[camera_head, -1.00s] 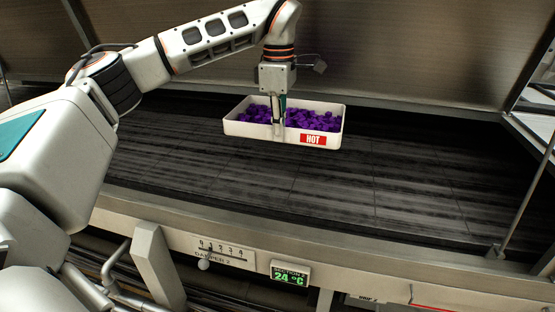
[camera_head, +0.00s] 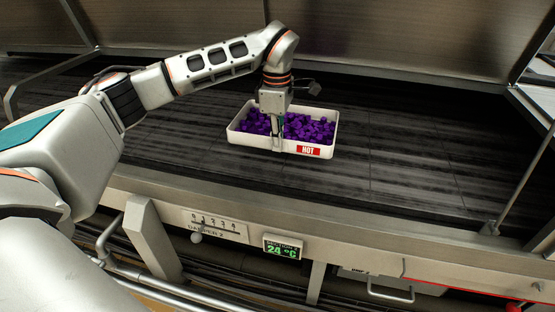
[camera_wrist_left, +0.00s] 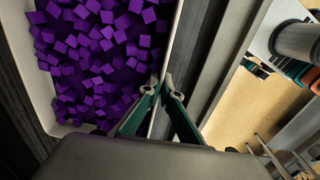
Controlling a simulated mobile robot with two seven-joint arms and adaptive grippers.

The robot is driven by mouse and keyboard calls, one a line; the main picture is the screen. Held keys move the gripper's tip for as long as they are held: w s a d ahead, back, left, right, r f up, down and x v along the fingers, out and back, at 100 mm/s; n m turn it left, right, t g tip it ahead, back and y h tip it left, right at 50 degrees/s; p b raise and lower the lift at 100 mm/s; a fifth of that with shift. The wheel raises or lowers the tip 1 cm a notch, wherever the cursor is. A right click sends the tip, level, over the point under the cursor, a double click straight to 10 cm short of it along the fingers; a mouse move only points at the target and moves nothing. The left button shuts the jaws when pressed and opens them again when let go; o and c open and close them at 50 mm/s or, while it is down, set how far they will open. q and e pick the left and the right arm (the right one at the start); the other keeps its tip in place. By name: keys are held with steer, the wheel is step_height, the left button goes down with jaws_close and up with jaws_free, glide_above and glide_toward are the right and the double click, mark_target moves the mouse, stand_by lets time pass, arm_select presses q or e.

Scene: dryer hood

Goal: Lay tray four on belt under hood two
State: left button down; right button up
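Tray four is likely the white tray (camera_head: 239,139) full of purple cubes (camera_head: 306,127), with a red HOT label on its front wall; no tray number is readable. It is level over the dark belt (camera_head: 420,180); I cannot tell whether it touches it. My left gripper (camera_head: 277,146) reaches down at the middle of the front wall. In the left wrist view its fingers (camera_wrist_left: 161,84) are closed on the tray's rim (camera_wrist_left: 176,28), one on each side. The purple cubes (camera_wrist_left: 95,60) fill the tray there. My right gripper is not in view.
A metal hood panel (camera_head: 400,35) stands behind the belt, with slanted posts at both sides. The front metal rail (camera_head: 330,222) carries a DAMPER 2 scale (camera_head: 218,225) and a 24 °C display (camera_head: 283,247). The belt right of the tray is clear.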

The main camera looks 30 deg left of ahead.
mark_target(278, 170)
arm_select(q)
steer(key=shift+w+f, duration=0.1)
steer(key=shift+f, duration=3.05)
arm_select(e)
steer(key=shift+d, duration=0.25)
arm_select(q)
steer(key=c, duration=2.3)
jaws_free()
steer(key=shift+f, duration=0.1)
steer(key=shift+c, duration=0.2)
steer(key=shift+o, duration=0.3)
steer(key=shift+r, duration=0.55)
steer(key=r, duration=0.9)
steer(key=shift+s+r, duration=0.2)
steer(key=shift+r, duration=0.85)
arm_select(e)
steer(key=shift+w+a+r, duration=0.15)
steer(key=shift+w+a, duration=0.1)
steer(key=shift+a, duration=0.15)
